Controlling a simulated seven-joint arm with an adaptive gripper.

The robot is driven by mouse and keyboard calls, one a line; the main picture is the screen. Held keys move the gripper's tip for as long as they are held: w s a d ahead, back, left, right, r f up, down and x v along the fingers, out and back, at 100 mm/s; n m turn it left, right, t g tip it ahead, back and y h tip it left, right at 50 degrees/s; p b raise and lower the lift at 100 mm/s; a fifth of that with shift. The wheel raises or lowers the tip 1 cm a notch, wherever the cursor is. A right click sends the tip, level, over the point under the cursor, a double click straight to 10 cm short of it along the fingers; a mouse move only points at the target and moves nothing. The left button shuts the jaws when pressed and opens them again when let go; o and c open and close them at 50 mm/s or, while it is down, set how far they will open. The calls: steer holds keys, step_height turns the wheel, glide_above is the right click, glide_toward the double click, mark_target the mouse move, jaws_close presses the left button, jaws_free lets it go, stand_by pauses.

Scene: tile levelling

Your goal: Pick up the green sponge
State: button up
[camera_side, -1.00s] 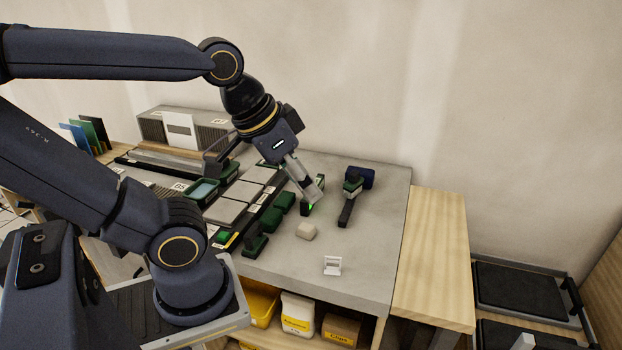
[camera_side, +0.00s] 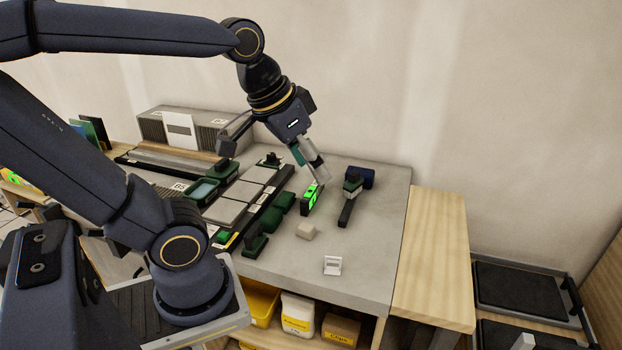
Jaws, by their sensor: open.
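My gripper (camera_side: 318,176) is open, pointing down and to the right above the back of the grey worktop (camera_side: 375,265). A small teal-green patch (camera_side: 298,155) shows right beside its fingers. I cannot tell whether it is a sponge or something else, or whether the fingers touch it. Two dark green rounded blocks (camera_side: 276,211) lie left of and in front of the gripper, beside the tile rack. I cannot tell whether either is the green sponge. A device with a bright green screen (camera_side: 312,198) stands just below the fingertips.
A dark handled tool (camera_side: 350,200) lies to the right. Grey tiles (camera_side: 226,211) fill the left. The right front of the worktop is clear.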

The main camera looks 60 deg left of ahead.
steer(key=w+a+f+n+g, duration=0.2)
steer(key=w+a+n, duration=0.1)
steer(key=a, duration=0.6)
steer(key=n+g, duration=0.3)
steer(key=n, duration=0.2)
glide_above(270, 214)
step_height(270, 214, down, 8)
step_height(270, 214, down, 11)
step_height(270, 214, down, 6)
steer(key=shift+r, duration=0.1)
